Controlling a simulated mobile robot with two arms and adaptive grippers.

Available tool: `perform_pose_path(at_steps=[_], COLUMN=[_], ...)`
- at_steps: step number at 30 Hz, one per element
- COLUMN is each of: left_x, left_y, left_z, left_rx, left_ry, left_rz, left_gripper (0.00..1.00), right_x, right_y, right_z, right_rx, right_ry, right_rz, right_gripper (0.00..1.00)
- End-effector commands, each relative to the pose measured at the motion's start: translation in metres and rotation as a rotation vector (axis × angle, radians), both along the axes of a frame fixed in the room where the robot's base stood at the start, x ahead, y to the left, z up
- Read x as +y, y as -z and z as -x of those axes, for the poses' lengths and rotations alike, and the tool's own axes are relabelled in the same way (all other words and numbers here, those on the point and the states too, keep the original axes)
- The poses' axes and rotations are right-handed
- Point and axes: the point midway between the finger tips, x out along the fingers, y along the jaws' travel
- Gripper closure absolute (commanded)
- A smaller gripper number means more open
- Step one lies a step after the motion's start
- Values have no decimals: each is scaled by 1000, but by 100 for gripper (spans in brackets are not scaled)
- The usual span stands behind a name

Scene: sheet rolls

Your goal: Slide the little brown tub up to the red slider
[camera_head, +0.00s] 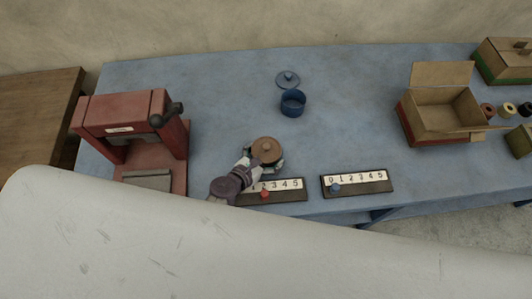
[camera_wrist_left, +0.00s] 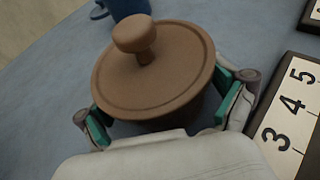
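The little brown tub (camera_head: 267,153), with a round knobbed lid, stands upright on the blue table behind the left number board. It fills the middle of the left wrist view (camera_wrist_left: 150,75). My left gripper (camera_head: 263,165) is spread open at the tub's near side. Its teal-padded fingers (camera_wrist_left: 164,112) lie to either side of the tub; a small gap shows at the left finger, and contact at the right one is unclear. The red slider (camera_head: 265,194) is a small red knob on the left number board (camera_head: 285,197), just in front of the tub. My right gripper is out of view.
A blue pot (camera_head: 293,105) and its lid (camera_head: 288,80) lie behind the tub. A red press (camera_head: 135,140) stands left. A second board with a blue slider (camera_head: 335,187) lies right. An open box (camera_head: 435,118) is farther right. Table between is clear.

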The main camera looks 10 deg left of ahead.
Motion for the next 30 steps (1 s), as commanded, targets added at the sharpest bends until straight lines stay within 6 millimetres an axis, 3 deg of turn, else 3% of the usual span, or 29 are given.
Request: perform_pose_path(at_steps=[13, 24, 30], left_x=[5, 34, 45], left_y=[-3, -32, -42], left_z=[10, 72, 94], left_rx=[1, 2, 1], left_ry=[0, 0, 0], left_rz=[-3, -2, -2], left_gripper=[0, 0, 0], right_x=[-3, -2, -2], right_y=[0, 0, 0], right_z=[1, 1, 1], right_rx=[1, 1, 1], right_ry=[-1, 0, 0], right_rz=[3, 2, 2], right_gripper=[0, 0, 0])
